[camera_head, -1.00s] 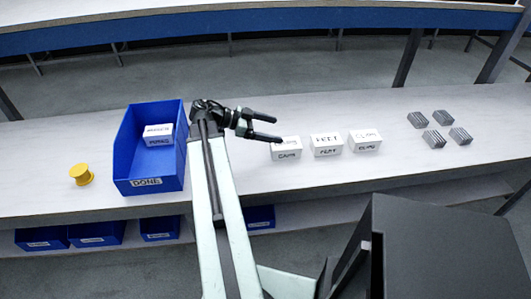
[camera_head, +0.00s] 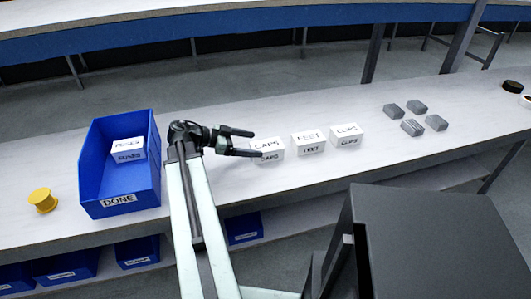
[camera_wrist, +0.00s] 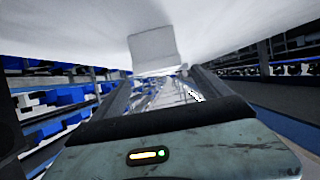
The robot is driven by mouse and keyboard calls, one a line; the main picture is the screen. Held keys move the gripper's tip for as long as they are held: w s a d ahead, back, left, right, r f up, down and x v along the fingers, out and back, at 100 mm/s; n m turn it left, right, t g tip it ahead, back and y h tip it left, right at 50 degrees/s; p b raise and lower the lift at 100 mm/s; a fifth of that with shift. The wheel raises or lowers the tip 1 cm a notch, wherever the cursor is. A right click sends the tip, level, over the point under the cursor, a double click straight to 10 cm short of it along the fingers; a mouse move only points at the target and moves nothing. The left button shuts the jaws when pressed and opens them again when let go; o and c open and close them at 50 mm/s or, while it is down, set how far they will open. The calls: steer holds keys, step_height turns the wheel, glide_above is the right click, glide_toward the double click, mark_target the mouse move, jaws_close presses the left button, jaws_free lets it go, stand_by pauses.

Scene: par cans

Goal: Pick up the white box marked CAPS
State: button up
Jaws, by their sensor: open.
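The white box marked CAPS (camera_head: 270,148) stands on the pale bench, leftmost of a row of three white boxes. My gripper (camera_head: 254,142) is open and empty at the left side of this box, its fingers pointing right towards it. The lower fingertip overlaps the box's left edge in the head view; I cannot tell whether it touches. In the wrist view a white box (camera_wrist: 153,48) shows beyond and between the spread fingers (camera_wrist: 160,76), its marking not readable.
Two more marked white boxes (camera_head: 309,143) (camera_head: 346,136) stand close to the right. A blue DONE bin (camera_head: 92,172) holding a white box (camera_head: 128,149) is at left, beside a yellow spool (camera_head: 42,200). Several grey blocks (camera_head: 412,127) lie further right. Bench between bin and gripper is clear.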

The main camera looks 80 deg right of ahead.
mark_target(263, 145)
steer(key=b+x, duration=0.1)
steer(key=x, duration=0.3)
steer(key=shift+f, duration=0.15)
steer(key=c, duration=1.6)
step_height(263, 145, up, 11)
steer(key=p, duration=1)
steer(key=shift+f, duration=0.2)
